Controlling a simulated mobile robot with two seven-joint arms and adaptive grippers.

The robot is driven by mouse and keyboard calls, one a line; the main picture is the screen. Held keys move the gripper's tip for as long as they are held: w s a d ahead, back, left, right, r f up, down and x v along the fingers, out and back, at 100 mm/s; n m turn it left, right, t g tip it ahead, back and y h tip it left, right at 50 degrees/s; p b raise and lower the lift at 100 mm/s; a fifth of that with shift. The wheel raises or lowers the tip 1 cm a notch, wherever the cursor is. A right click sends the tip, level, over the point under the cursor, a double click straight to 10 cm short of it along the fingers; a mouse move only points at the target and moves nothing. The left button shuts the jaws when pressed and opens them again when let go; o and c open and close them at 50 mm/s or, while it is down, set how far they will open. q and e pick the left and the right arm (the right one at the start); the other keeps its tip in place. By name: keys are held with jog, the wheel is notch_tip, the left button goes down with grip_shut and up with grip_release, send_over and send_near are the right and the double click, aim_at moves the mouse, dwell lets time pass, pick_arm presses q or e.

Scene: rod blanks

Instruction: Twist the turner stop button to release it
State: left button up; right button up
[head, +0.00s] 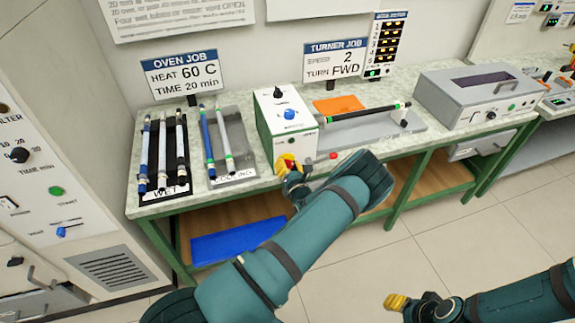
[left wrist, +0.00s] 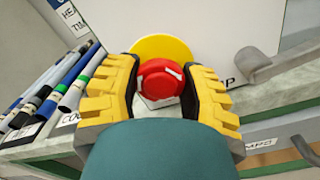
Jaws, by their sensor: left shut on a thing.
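The red stop button (left wrist: 160,84) with white marks sits in front of a round yellow plate (left wrist: 160,47) on the front of the turner's white and green box (head: 283,112). My left gripper (head: 289,170) is shut on the button, with one yellow ribbed finger on each side of it in the left wrist view. In the head view the fingers and wrist hide most of the button. My right gripper (head: 396,302) hangs low over the floor at the bottom right, away from the bench. Its finger gap does not show clearly.
A black rod (head: 350,114) lies across the turner to the right of the box. The WET rack (head: 183,190) and COOLING rack (head: 240,176), both with rods, stand at left on the bench. A grey machine (head: 475,95) stands at right. The floor in front is clear.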

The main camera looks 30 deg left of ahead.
pick_arm(q)
jog(key=shift+a+r+m, duration=0.1)
jog(key=shift+m, duration=1.9)
jog(key=shift+w, duration=0.1)
jog(key=o, duration=1.2)
jog(key=v, duration=1.2)
